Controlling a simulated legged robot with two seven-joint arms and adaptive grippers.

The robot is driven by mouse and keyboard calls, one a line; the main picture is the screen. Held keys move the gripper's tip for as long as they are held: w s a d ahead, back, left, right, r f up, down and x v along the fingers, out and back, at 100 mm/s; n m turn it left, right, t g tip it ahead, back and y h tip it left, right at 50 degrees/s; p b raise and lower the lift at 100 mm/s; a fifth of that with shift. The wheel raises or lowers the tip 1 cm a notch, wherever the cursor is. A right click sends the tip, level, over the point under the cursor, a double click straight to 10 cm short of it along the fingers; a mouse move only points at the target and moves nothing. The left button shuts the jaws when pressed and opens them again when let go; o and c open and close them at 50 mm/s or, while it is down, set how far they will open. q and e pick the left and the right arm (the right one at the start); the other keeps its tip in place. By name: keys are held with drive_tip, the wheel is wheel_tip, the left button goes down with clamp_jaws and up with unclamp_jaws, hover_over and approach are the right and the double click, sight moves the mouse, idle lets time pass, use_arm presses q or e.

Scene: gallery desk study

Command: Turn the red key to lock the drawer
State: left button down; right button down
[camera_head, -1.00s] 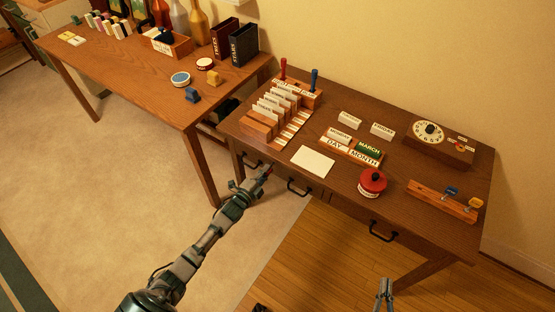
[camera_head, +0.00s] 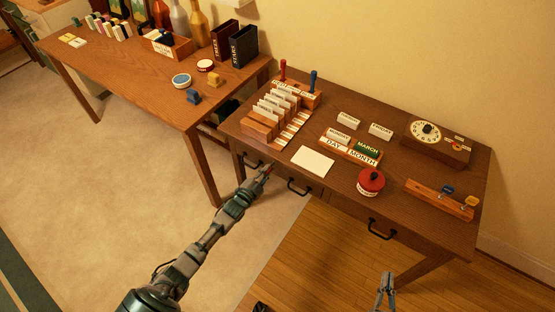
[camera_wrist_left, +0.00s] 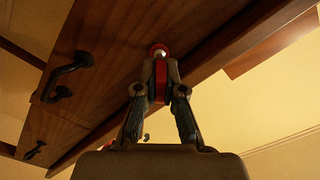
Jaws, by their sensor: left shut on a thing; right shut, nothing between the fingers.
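The red key (camera_wrist_left: 160,82) is between the fingers of my left gripper (camera_wrist_left: 160,88) in the left wrist view, with its round red end at the dark wooden drawer front (camera_wrist_left: 112,80). In the head view my left gripper (camera_head: 264,176) is at the front of the right-hand desk, between two black drawer handles, and mostly hides the key. The key's turn angle cannot be made out. My right gripper (camera_head: 386,276) is shut and empty, in front of the desk at the lower right.
Black handles (camera_head: 299,187) and (camera_head: 382,231) stick out from the desk (camera_head: 420,226) front. On top are a card rack (camera_head: 262,124), a white card (camera_head: 313,161), a red round pot (camera_head: 371,182) and a dial box (camera_head: 437,141). Another table (camera_head: 130,72) stands left.

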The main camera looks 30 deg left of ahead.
use_arm(q)
drive_tip(key=shift+r+n, duration=0.15)
drive_tip(key=shift+n, duration=0.15)
